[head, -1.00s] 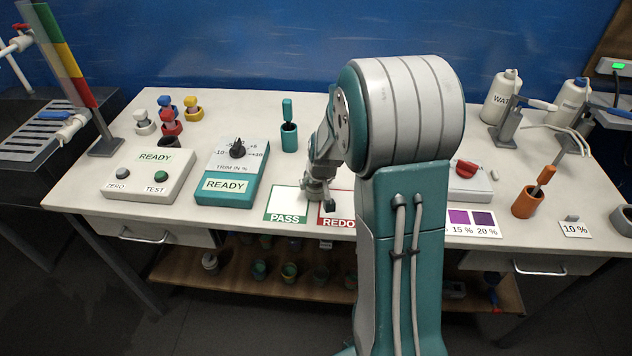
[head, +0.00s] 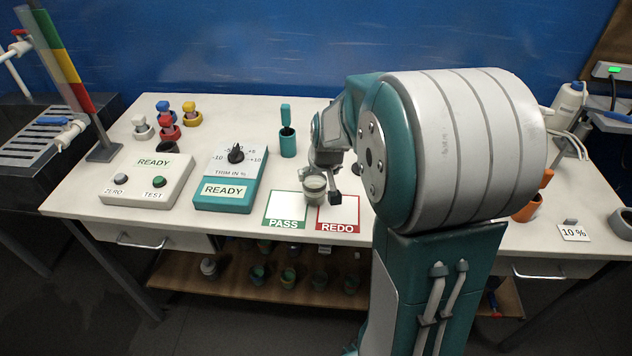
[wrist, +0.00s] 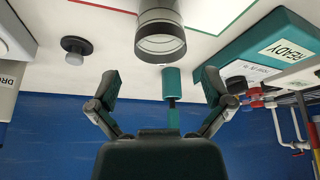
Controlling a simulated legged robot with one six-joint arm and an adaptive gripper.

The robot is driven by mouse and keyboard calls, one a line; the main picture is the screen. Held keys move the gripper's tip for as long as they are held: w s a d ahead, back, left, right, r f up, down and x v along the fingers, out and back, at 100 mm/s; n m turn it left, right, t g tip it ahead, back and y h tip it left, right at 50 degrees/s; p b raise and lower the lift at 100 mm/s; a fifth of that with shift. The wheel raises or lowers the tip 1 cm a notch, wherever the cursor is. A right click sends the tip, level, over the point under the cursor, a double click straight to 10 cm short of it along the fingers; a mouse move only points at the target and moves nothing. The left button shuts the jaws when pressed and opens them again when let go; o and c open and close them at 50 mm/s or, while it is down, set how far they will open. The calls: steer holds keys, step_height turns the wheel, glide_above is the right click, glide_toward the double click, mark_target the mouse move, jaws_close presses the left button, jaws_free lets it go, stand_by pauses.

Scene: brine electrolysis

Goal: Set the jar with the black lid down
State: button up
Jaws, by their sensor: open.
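A small grey-green jar (head: 315,188) stands upright at the inner corners of the white PASS card (head: 285,205) and REDO card (head: 338,212). Whether its base overlaps a card edge is hard to tell. In the wrist view, upside down, the jar (wrist: 160,38) shows a pale body and a dark band at its top. My gripper (head: 323,178) is just behind and above the jar in the head view. In the wrist view my gripper (wrist: 161,86) has its two fingers spread wide, with nothing between them; the jar is beyond the fingertips.
A teal pot with a stick (head: 288,140) stands behind the cards. The teal trim box (head: 225,192) and the READY tester (head: 147,182) are to the left, with several coloured stoppered pieces behind. An orange pot (head: 527,208) stands right. My arm hides much of the table's right half.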

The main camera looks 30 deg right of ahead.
steer(key=s+a+r+n, duration=0.1)
steer(key=s+a+r, duration=0.9)
steer(key=s+r, duration=0.1)
steer(key=s+a+r+n+t+y, duration=0.1)
steer(key=s+a, duration=0.3)
steer(key=s, duration=0.7)
steer(key=shift+a, duration=0.15)
